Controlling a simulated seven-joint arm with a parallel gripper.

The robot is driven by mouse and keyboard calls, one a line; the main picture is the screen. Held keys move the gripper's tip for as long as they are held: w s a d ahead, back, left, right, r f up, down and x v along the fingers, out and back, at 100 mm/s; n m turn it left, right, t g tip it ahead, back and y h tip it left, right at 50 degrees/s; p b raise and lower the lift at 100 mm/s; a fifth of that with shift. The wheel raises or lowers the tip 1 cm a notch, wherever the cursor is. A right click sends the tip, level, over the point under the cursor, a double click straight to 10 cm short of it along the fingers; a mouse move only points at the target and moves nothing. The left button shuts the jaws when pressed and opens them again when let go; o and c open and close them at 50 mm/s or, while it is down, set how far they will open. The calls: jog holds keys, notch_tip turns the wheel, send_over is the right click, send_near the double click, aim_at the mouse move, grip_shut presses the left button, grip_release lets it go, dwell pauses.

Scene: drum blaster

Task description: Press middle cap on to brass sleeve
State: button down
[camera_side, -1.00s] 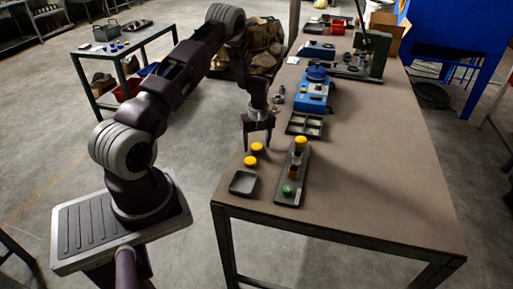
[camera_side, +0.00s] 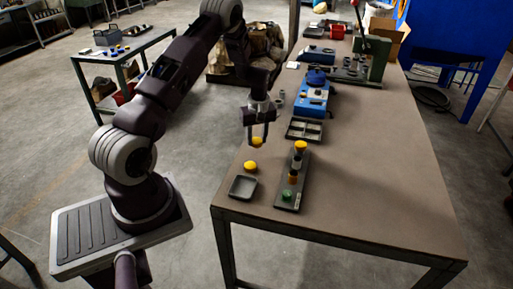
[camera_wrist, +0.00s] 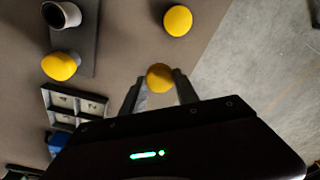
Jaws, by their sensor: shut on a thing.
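My gripper (camera_side: 258,142) is shut on a yellow cap (camera_wrist: 159,78), which sits between the fingertips and looks a little above the table. A second yellow cap (camera_side: 250,166) lies on the table nearer the front; it also shows in the wrist view (camera_wrist: 177,20). The dark rack (camera_side: 304,172) stands to the right of my gripper. Its far post bears a yellow cap (camera_side: 300,146). The middle, brass-coloured sleeve (camera_side: 293,179) has an open dark top, and this opening shows in the wrist view (camera_wrist: 62,14). A green cap (camera_side: 287,195) is at the rack's near end.
A small grey tray (camera_side: 243,187) lies left of the rack near the front edge. A tray with compartments (camera_side: 304,130) and a blue device (camera_side: 312,98) stand behind the rack. The table to the right of the rack is clear.

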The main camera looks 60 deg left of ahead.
jog(key=r, duration=0.5)
jog(key=shift+w+d, duration=0.15)
jog(key=shift+d, duration=0.25)
jog(key=w+d+r+m, duration=0.1)
jog(key=d+m, duration=0.2)
jog(key=d, duration=0.5)
jog(key=w+d+m, duration=0.2)
jog(key=d+m, duration=0.1)
jog(key=d, duration=0.6)
send_over(293, 175)
jog(key=shift+m+t, duration=0.4)
jog(key=shift+s+d+f, duration=0.1)
jog(key=shift+d+f, duration=0.05)
jog(key=shift+f, duration=1.2)
jog(key=shift+s+d+f, duration=0.1)
jog(key=shift+f, duration=1.25)
jog(key=shift+f, duration=0.7)
jog(key=c, duration=0.8)
grip_release()
jog(key=shift+c, duration=0.2)
jog(key=c, duration=0.3)
